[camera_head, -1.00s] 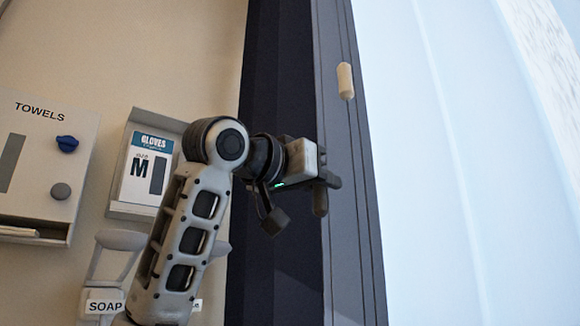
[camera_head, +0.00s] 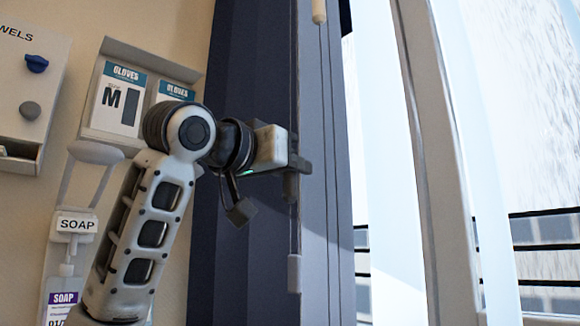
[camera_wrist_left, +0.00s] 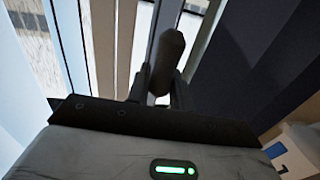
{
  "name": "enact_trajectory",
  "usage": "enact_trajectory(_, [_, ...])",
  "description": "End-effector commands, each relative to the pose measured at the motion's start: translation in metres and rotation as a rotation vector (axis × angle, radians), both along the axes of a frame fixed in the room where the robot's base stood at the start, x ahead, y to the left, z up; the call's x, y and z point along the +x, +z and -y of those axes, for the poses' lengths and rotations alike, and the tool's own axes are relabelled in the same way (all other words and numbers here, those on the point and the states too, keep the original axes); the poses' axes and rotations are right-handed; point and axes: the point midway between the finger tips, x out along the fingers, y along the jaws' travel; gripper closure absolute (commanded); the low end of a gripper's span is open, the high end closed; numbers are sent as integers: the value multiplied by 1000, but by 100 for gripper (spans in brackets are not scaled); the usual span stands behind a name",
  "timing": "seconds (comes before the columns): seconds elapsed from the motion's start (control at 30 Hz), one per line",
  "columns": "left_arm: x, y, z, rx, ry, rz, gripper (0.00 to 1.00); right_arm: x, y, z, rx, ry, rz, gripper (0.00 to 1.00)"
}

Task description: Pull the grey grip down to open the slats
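The grey grip (camera_wrist_left: 168,58) is a dark, rounded, elongated piece between the two fingers in the left wrist view. My left gripper (camera_wrist_left: 160,92) appears shut on it, with a finger against each side. In the head view my left gripper (camera_head: 297,166) is at the cord beside the dark blue curtain-like panel, and the grip is mostly hidden by it. The slats (camera_head: 385,150) are tall and pale on the right, with gaps between them through which the outside shows. My right gripper is not in view.
A cream grip (camera_head: 318,10) hangs higher up at the top edge. A small light grey piece (camera_head: 294,273) hangs on the cord below my gripper. The glove boxes (camera_head: 122,98), towel dispenser (camera_head: 30,85) and soap dispenser (camera_head: 72,225) are on the wall at left.

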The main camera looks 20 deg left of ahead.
Motion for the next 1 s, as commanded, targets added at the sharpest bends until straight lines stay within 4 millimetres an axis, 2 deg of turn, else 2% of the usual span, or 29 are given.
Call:
enact_trajectory(0.03, [0,0,0,-1,0,-3,67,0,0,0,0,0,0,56])
enact_trajectory(0.07, [0,0,0,-1,0,-3,59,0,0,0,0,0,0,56])
enact_trajectory(0.33, [0,0,0,0,1,0,58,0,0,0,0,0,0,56])
enact_trajectory(0.47, [-7,0,-3,-1,0,2,58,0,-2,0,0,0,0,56])
enact_trajectory(0.57, [-21,0,-7,0,0,3,58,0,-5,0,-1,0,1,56])
enact_trajectory(1.0, [-118,0,-42,0,1,4,58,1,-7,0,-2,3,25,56])
